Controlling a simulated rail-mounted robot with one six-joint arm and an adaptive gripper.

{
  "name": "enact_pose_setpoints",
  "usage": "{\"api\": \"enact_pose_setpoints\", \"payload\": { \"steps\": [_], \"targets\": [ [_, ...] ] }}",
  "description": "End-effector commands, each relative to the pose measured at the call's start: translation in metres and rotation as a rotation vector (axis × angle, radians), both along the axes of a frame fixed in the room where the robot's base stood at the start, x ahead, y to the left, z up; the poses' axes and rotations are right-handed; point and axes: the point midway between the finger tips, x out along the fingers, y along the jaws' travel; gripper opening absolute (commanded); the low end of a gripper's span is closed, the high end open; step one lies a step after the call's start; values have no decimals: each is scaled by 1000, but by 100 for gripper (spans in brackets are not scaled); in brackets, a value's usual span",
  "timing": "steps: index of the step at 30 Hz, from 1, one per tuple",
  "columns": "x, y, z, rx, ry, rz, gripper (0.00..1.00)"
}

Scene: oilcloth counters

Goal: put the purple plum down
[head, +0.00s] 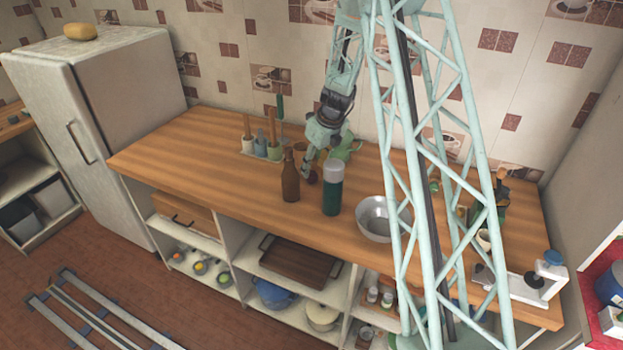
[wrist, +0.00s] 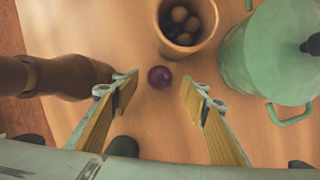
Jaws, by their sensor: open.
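The purple plum (wrist: 160,77) sits on the wooden counter, seen in the wrist view between and just beyond my open fingertips. My gripper (wrist: 160,88) is open, with a finger on each side of the plum and a gap visible on both sides. In the head view my gripper (head: 308,176) is low over the counter, behind the brown bottle and the green flask. The plum is too small and too hidden to make out surely in the head view.
A brown bottle (head: 290,177) and a white-topped green flask (head: 333,190) stand close in front. A cup of round brown things (wrist: 187,40) is just beyond the plum. A green lidded pot (wrist: 262,55) stands right. The counter's left part (head: 180,150) is clear.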

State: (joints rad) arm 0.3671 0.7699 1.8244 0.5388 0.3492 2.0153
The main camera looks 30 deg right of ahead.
Motion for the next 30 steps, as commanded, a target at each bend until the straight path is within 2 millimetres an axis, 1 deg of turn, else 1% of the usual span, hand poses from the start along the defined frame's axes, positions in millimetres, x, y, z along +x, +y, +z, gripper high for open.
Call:
{"api": "enact_pose_setpoints", "payload": {
  "steps": [8,11,21,25,30],
  "targets": [
    [1,0,-4,0,1,0,41],
    [2,1,-11,1,1,0,41],
    [11,3,-41,1,1,0,41],
    [13,4,-48,0,0,0,41],
    [14,4,-50,-1,0,0,41]
  ]
}}
